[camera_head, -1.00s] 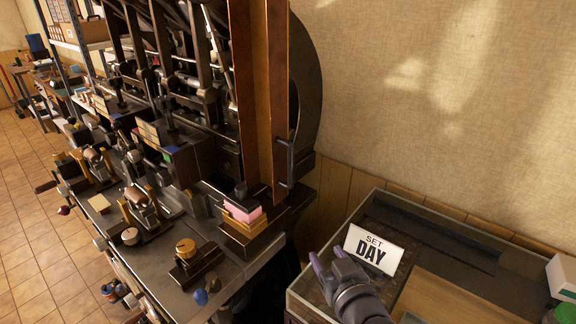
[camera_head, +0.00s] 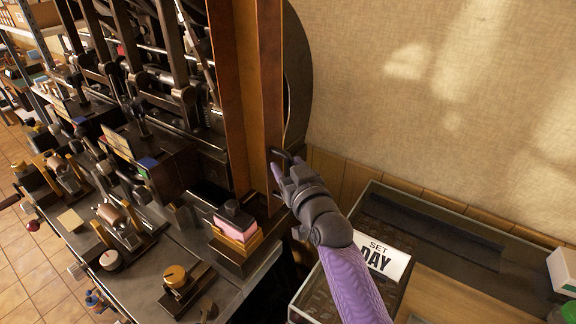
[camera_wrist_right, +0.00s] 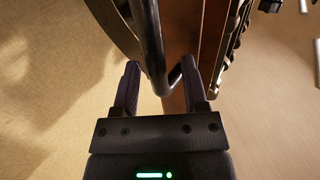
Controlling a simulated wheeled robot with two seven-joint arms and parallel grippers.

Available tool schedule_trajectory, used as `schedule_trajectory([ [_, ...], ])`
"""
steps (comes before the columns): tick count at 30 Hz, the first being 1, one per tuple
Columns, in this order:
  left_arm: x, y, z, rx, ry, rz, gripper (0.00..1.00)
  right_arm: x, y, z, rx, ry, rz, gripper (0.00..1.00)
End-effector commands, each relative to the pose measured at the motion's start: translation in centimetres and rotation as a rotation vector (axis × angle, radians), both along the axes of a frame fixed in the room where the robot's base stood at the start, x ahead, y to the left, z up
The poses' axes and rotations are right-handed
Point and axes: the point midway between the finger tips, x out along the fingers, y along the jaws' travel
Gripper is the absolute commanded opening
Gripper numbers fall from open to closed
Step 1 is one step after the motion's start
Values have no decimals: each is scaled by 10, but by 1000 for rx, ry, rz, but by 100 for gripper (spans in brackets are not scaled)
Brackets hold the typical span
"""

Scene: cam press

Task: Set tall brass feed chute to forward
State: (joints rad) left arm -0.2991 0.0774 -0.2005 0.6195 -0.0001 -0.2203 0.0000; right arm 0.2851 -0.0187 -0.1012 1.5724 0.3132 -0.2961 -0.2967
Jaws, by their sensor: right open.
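The tall brass feed chute (camera_head: 233,90) stands upright at the right end of the machine, with brown side faces. A dark bar handle (camera_head: 274,171) is on its right side. My right gripper (camera_head: 285,166) is at this handle, its hand partly covering it. In the right wrist view, the gripper (camera_wrist_right: 161,75) is open, and the dark handle (camera_wrist_right: 149,40) runs in between its two fingers. Clear room shows on both sides of the bar. The brown chute face (camera_wrist_right: 181,30) is behind it. My left gripper is out of view.
A dark round wheel or disc (camera_head: 298,85) is behind the chute. A pink block (camera_head: 236,222) in a holder sits at its foot. A glass-topped case (camera_head: 440,205) with a "SET DAY" card (camera_head: 383,258) stands at the right, under my right arm. The wall (camera_head: 430,90) is bare.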

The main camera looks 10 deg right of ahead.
Motion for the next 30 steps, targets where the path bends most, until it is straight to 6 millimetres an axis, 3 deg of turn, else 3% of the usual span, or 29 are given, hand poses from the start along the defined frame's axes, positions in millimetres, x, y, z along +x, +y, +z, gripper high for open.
schedule_trajectory([
  [9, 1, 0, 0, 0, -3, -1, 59, 4, 1, 0, 0, 1, 0, 54],
  [17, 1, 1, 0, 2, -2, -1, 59, 4, 1, 0, 0, 0, 0, 0],
  [30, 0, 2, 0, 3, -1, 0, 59, 4, 1, 0, 0, 0, 0, 0],
])
